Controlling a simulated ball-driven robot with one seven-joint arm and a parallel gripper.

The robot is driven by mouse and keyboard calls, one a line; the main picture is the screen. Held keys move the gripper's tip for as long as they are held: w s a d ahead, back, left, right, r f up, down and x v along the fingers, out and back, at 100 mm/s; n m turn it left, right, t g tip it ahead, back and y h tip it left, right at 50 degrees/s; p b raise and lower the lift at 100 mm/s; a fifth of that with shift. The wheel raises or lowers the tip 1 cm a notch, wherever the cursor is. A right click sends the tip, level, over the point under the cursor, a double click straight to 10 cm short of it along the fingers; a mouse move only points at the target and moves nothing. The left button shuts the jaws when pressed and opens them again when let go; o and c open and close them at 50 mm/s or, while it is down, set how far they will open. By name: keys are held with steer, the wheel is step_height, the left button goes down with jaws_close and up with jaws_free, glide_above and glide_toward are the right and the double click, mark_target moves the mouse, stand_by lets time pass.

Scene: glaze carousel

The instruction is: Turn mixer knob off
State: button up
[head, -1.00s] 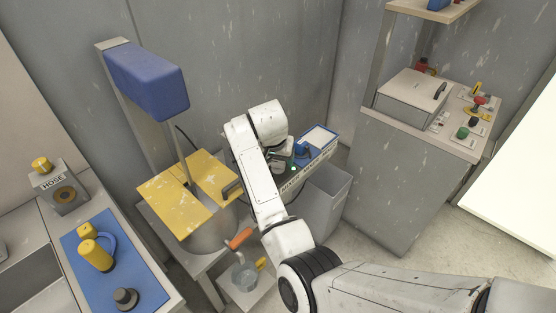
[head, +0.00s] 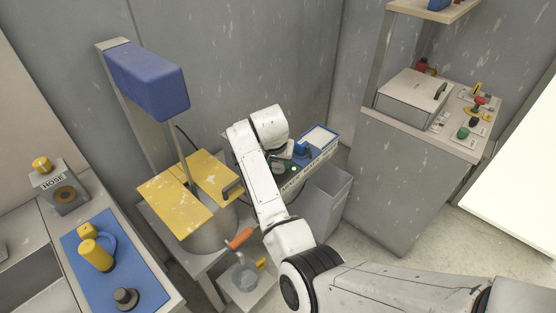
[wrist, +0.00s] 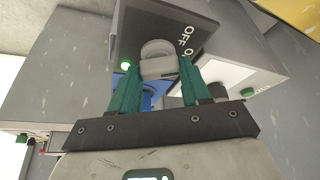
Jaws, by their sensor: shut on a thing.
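In the wrist view, a grey knob (wrist: 157,49) sits on a dark panel (wrist: 134,24) with the lettering "OFF" and part of a second word beside it. My gripper (wrist: 159,69) is shut on the knob, with one teal finger on each side. Which way the knob points is hard to tell. In the head view, the mixer has a blue head (head: 147,82) over a bowl with a yellow lid (head: 172,205).
A control box with a white and blue top (head: 320,138) stands behind my arm, with a grey bin (head: 328,195) beside it. A blue mat (head: 100,275) lies at left. A grey cabinet (head: 400,185) stands at right, with clear floor in front.

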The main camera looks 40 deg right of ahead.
steer(key=shift+c, duration=0.8)
steer(key=shift+r+n+p, duration=0.1)
steer(key=shift+n+p, duration=0.2)
steer(key=shift+p, duration=0.15)
steer(key=shift+s+r+n+t+y+p, duration=0.15)
steer(key=shift+n+t+y+p, duration=0.15)
steer(key=shift+n+p, duration=0.75)
steer(key=shift+d+n+t+p, duration=0.1)
steer(key=shift+n+t+p, duration=0.2)
steer(key=shift+n+p, duration=0.55)
steer(key=n+y+p, duration=0.1)
steer(key=n+p, duration=0.2)
steer(key=shift+d+t+y, duration=0.1)
steer(key=shift+t+y, duration=0.2)
steer(key=shift+t, duration=0.1)
steer(key=n, duration=0.2)
steer(key=n+y+p, duration=0.1)
steer(key=n, duration=0.1)
steer(key=shift+f+y, duration=0.2)
steer(key=shift+y, duration=0.1)
steer(key=shift+n, duration=0.4)
